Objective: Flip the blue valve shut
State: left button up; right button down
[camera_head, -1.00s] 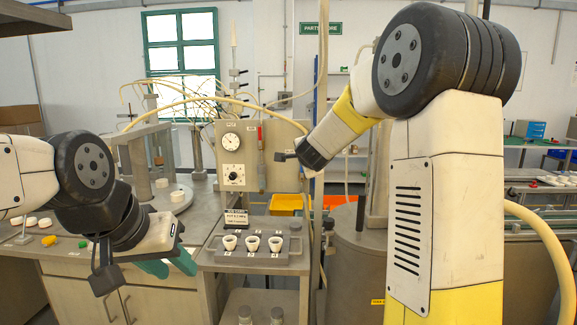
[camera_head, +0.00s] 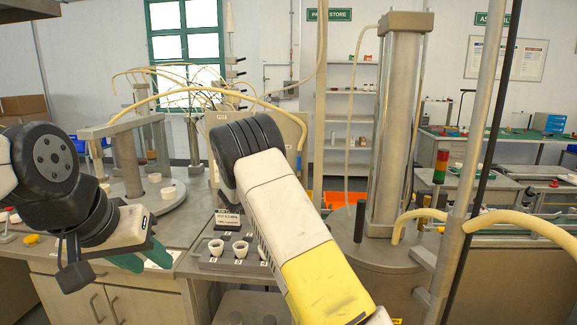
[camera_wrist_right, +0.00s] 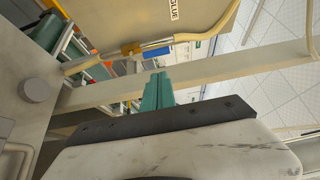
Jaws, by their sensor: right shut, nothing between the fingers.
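The blue valve handle (camera_wrist_right: 157,52) shows in the right wrist view. In the head view my right arm hides that gripper and the valve. My left gripper (camera_head: 144,259) has its green fingers apart, empty, in front of the left cabinet.
A grey panel box (camera_head: 292,128) is mostly covered by my arm. A tall metal column (camera_head: 398,130) and a slanted pole (camera_head: 478,150) stand to the right. A hose (camera_head: 215,90) arches above.

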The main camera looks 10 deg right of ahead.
aim_at(300, 165)
jog(key=x, duration=1)
jog(key=shift+w+a+n+t, duration=0.1)
jog(key=shift+a+n+t, duration=0.2)
jog(key=shift+n+t, duration=0.15)
dwell(0.5)
jog(key=w+a+f+n+t+y, duration=0.1)
jog(key=a+f+n+t+y, duration=0.1)
jog(key=n, duration=1.1)
jog(key=a+f+n+t+y, duration=0.3)
jog(key=n+t+y, duration=0.4)
jog(key=n, duration=0.7)
jog(key=shift+w+a+t, duration=0.4)
jog(key=shift+a+t, duration=0.2)
jog(key=shift+t, duration=0.15)
jog(key=shift+f, duration=0.15)
jog(key=shift+s+f, duration=0.1)
